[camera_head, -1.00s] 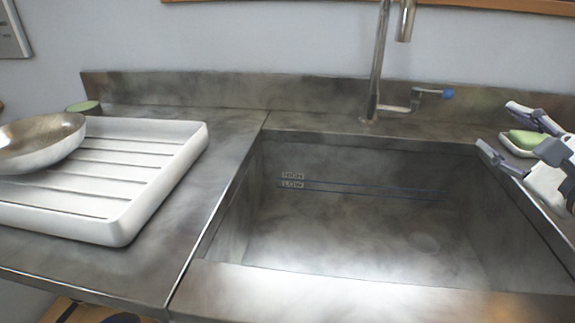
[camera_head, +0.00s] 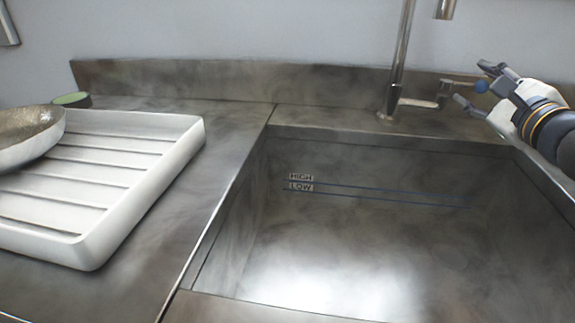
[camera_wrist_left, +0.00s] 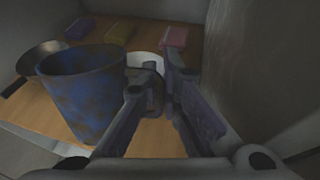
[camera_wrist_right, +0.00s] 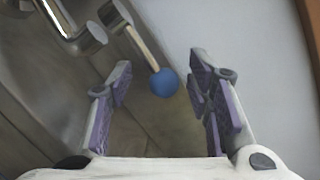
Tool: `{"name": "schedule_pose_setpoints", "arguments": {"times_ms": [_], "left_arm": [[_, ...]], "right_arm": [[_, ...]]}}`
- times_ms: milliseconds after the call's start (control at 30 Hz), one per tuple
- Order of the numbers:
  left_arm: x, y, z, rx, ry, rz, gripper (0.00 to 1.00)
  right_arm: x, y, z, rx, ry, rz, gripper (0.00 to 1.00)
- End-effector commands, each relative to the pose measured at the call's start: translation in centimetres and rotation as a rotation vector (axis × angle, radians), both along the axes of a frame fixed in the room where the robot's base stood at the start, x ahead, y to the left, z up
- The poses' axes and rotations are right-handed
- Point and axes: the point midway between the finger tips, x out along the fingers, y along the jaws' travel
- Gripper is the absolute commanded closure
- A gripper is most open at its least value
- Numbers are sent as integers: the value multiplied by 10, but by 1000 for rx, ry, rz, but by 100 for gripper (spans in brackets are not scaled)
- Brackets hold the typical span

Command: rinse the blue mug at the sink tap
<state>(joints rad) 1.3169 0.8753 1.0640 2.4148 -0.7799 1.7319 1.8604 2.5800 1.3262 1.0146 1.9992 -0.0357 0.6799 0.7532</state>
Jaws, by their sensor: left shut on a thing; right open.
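The blue mug (camera_wrist_left: 85,92), mottled with brown blotches, shows upright in the left wrist view. My left gripper (camera_wrist_left: 161,70) is beside it, shut on what seems to be its handle, which the fingers mostly hide. Neither shows in the head view. The tap (camera_head: 399,65) rises behind the sink (camera_head: 350,235), its spout cut off at the top edge. Its lever ends in a blue knob (camera_head: 482,86). My right gripper (camera_head: 472,83) is open at the lever; in the right wrist view the knob (camera_wrist_right: 164,82) appears between the spread fingers. No running water shows.
A white ribbed drainer (camera_head: 150,190) bears a metal bowl (camera_head: 30,135) left of the sink. A small green-topped pot (camera_head: 72,99) stands behind it. The left wrist view shows a pan (camera_wrist_left: 42,57), sponges (camera_wrist_left: 122,32) and a white dish (camera_wrist_left: 146,66) on a wooden surface.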

Motion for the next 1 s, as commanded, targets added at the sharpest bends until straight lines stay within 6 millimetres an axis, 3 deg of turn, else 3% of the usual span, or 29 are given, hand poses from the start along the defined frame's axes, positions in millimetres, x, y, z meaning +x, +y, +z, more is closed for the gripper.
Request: {"name": "schedule_pose_setpoints", "arguments": {"times_ms": [167,400,667,1000], "left_arm": [[0,0,1,0,-1,0,100],[0,0,1,0,-1,0,100],[1,0,3,0,-4,0,100],[3,0,14,0,-16,0,100]], "right_arm": [[0,0,0,0,-1,-1,54],[0,0,0,0,0,0,100],[-2,2,-1,0,3,-28,100],[-11,6,-3,-1,9,-273,100]]}}
